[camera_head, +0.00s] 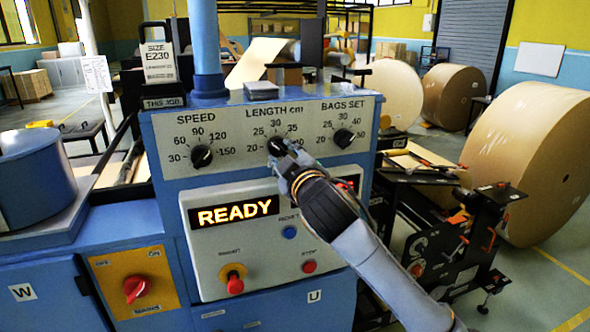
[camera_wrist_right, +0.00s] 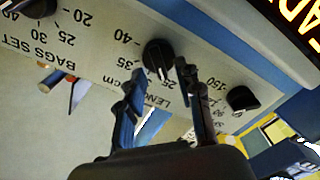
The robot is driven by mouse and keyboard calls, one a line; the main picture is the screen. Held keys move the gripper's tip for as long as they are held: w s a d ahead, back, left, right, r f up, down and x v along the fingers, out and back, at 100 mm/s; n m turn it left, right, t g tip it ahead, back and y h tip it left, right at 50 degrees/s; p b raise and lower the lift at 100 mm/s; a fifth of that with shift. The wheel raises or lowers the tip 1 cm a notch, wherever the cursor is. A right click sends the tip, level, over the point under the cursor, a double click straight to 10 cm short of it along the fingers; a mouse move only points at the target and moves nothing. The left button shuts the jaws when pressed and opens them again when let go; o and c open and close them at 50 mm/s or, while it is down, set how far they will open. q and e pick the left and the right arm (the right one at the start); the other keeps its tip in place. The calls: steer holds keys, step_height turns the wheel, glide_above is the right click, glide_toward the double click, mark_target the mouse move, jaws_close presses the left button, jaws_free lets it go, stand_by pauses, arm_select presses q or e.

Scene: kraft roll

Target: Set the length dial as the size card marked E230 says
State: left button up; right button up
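The size card (camera_head: 158,62) marked E230 stands upright on the machine's top left, above a tag reading THIS JOB; its smaller line is too small to read. The length dial (camera_head: 276,146) is a black knob in the middle of the panel, with a scale from 20 to 40 cm. My right gripper (camera_head: 287,158) is at this dial and partly covers it. In the right wrist view the dial (camera_wrist_right: 157,54) lies just ahead of the gap between my open fingertips (camera_wrist_right: 160,71). Its exact setting cannot be told. My left gripper is out of view.
The speed dial (camera_head: 201,156) is left of the length dial and the bags set dial (camera_head: 344,138) right of it. Below are a lit READY display (camera_head: 236,212), a blue button (camera_head: 289,232) and red controls. Large kraft rolls (camera_head: 532,160) stand at right.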

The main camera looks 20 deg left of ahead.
steer(key=v, duration=1)
steer(key=shift+d+f, duration=0.15)
